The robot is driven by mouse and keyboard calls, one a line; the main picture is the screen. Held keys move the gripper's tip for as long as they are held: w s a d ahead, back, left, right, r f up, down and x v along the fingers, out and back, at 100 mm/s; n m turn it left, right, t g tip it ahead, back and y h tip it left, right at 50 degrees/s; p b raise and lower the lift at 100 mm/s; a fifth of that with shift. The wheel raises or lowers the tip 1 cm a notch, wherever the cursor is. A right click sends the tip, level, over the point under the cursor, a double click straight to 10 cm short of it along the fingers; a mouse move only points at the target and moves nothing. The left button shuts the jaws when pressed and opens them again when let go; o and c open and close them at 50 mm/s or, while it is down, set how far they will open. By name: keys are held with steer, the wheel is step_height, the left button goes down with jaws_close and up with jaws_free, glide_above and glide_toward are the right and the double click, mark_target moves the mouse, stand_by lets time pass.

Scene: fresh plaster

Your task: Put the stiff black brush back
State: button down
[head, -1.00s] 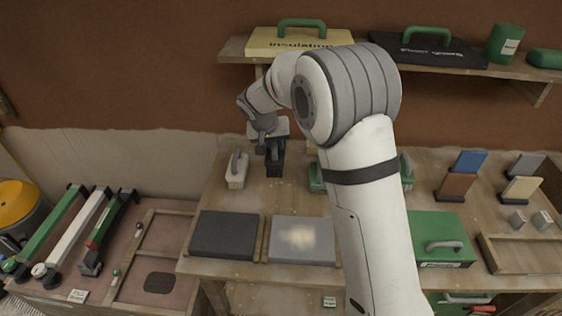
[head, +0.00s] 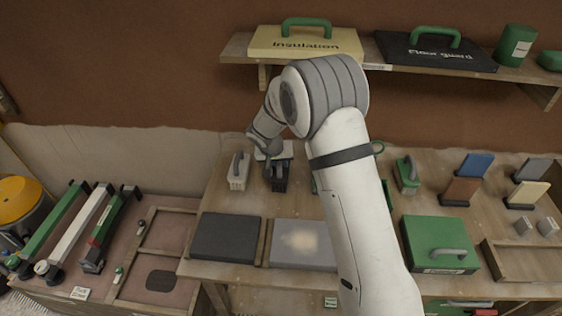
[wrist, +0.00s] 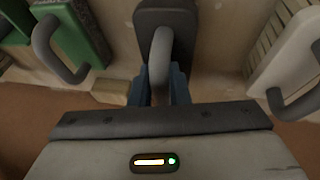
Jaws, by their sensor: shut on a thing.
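The black brush (head: 279,181) is at the back left of the workbench, right of a pale brush, and partly hidden under my wrist. In the wrist view the black brush (wrist: 168,18) has a dark block and a grey loop handle (wrist: 160,55). My gripper (wrist: 161,86) has its blue fingers on either side of this handle and is shut on it. In the head view my gripper (head: 276,163) is mostly covered by the wrist. I cannot tell whether the brush touches the bench top.
The pale brush (head: 238,172) stands close on the left; a green tool (wrist: 75,35) stands on the other side. A dark pad (head: 226,237) and a grey pad (head: 302,245) lie in front. The shelf (head: 390,69) holding cases is above and behind.

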steer(key=shift+s, duration=0.1)
steer(key=shift+f+b, duration=0.1)
steer(key=shift+b, duration=0.2)
steer(key=c, duration=1.4)
jaws_free()
steer(key=shift+r, duration=0.25)
steer(key=b+v, duration=0.1)
steer(key=v, duration=1.1)
steer(key=s+d+r, duration=0.6)
steer(key=d, duration=0.3)
steer(key=s+d, duration=0.4)
steer(key=s, duration=0.4)
steer(key=s+d+r+g+y, duration=0.1)
steer(key=s+d, duration=0.3)
steer(key=s, duration=0.4)
steer(key=s+d+r+y, duration=0.1)
steer(key=s+d, duration=0.4)
steer(key=s, duration=0.3)
steer(key=shift+s+r, duration=0.1)
steer(key=shift+r, duration=0.15)
